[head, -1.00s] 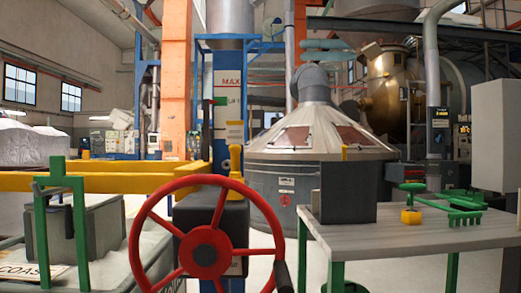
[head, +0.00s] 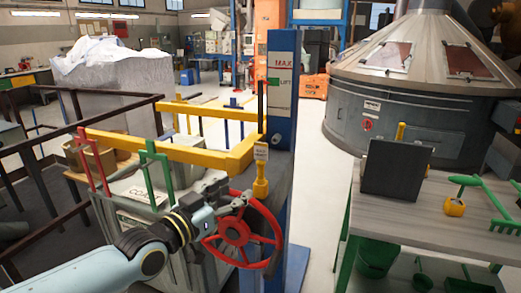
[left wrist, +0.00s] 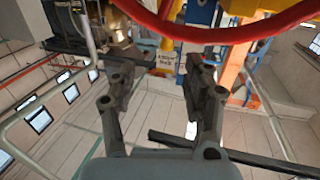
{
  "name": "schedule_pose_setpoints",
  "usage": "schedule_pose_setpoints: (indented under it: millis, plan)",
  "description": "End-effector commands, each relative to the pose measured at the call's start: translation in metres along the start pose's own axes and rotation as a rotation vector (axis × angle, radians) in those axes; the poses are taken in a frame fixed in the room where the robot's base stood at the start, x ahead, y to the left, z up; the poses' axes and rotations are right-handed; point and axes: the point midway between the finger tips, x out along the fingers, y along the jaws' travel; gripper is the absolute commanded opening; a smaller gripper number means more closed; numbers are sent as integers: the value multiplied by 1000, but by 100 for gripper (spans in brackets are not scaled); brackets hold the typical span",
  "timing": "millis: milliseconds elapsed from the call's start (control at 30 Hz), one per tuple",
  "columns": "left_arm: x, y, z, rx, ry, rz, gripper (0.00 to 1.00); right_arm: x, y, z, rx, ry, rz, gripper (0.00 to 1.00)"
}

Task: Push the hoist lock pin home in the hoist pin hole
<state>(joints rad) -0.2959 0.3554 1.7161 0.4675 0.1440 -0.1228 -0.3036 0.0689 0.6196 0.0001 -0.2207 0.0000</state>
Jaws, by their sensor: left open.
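A yellow pin-like part (head: 261,187), which looks like the hoist lock pin, stands upright by the blue lift column, with a small tag (head: 261,152) at its top. I cannot make out the hoist pin hole or how deep the pin sits. The red handwheel (head: 238,236) is just below it. My left gripper (head: 238,199) is at the wheel's upper left rim, below and left of the pin. In the left wrist view its fingers (left wrist: 155,82) are apart with nothing between them; the red rim (left wrist: 215,33) crosses beyond them. My right gripper is not in view.
The blue column (head: 281,95) marked MAX and LIFT rises behind the pin. A yellow beam (head: 170,147) runs left from it, with red and green posts. At right, a grey table (head: 440,205) holds a dark box (head: 396,168), a yellow ring and a green tool. Floor between is clear.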

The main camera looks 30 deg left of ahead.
Motion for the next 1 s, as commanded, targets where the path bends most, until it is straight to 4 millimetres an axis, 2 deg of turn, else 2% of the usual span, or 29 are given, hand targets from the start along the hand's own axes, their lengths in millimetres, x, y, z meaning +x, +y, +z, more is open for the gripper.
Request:
schedule_pose_setpoints:
  millis: [300,467,733,867,1000]
  plan:
    - [48,-5,3,0,20,-8,50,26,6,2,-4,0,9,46]
    - [60,-6,1,-1,19,-8,50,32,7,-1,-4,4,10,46]
    - [98,-14,3,-2,19,-9,50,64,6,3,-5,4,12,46]
    - [107,-13,0,-1,17,-9,50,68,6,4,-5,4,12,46]
    - [108,-13,-2,0,16,-8,50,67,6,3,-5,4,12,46]
